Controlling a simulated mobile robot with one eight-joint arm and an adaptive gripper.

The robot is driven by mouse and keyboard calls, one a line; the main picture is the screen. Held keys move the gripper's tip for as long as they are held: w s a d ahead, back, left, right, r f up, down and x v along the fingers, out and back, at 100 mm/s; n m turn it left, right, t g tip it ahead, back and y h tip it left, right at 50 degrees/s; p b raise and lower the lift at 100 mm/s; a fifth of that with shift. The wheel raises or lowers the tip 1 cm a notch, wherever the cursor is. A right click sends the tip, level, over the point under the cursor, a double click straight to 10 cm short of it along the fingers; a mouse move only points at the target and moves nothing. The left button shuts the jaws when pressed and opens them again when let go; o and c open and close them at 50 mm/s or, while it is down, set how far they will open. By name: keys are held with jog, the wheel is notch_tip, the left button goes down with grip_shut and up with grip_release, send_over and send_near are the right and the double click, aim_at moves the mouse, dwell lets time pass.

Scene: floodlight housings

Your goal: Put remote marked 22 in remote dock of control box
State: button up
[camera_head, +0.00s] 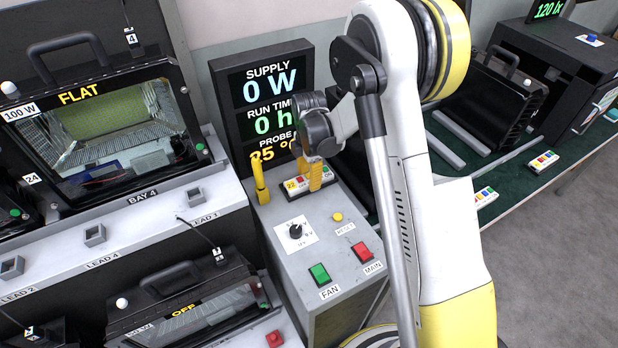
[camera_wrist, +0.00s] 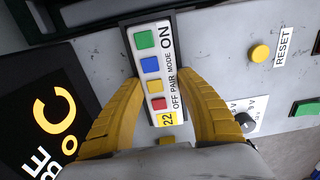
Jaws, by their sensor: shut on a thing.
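The remote marked 22 (camera_wrist: 155,66) is white with green, blue, yellow and red buttons and a yellow 22 label. In the head view the remote (camera_head: 297,183) is at the far end of the control box (camera_head: 345,215), below the display. My gripper (camera_wrist: 158,88) has its yellow fingers on both long sides of the remote and is shut on it. My gripper also shows in the head view (camera_head: 289,190). The dark remote dock (camera_wrist: 126,38) frames the remote closely. Whether the remote is fully seated cannot be told.
The display (camera_head: 262,95) stands behind the remote. A dial (camera_head: 295,231), a yellow reset button (camera_head: 338,216), a green fan switch (camera_head: 319,273) and a red main switch (camera_head: 361,251) are on the box top. Other remotes (camera_head: 543,161) lie on the green bench.

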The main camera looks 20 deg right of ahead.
jog(key=shift+s+f+b, duration=0.15)
jog(key=shift+f+b, duration=0.4)
jog(key=shift+f, duration=0.05)
jog(key=o, duration=1.3)
jog(key=shift+r, duration=0.15)
